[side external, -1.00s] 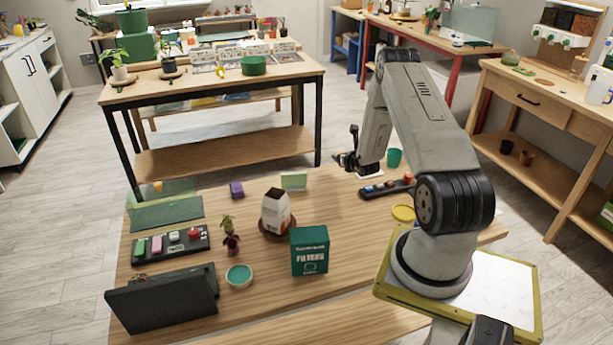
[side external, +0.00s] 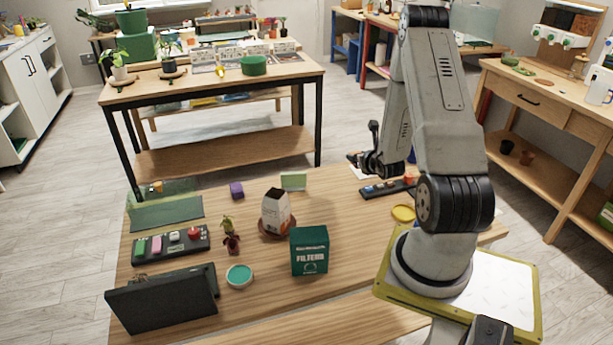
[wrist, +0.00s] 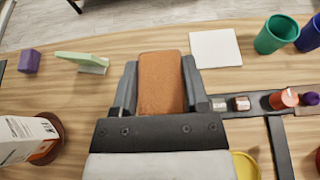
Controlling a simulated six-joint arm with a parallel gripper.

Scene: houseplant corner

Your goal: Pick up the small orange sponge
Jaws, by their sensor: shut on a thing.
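The small orange sponge (wrist: 161,82) is between the two fingers of my gripper (wrist: 160,78) in the wrist view, with a finger against each long side. Its near end runs behind the gripper body. In the side view my gripper (side external: 362,160) is over the far right part of the table, left of my forearm. I cannot make out the sponge there.
A white square (wrist: 215,48), a green cup (wrist: 276,34) and a rail with coloured pieces (wrist: 270,104) lie to the right in the wrist view. A light green block (wrist: 85,61) and a purple cube (wrist: 30,61) are left. Bare wood lies between.

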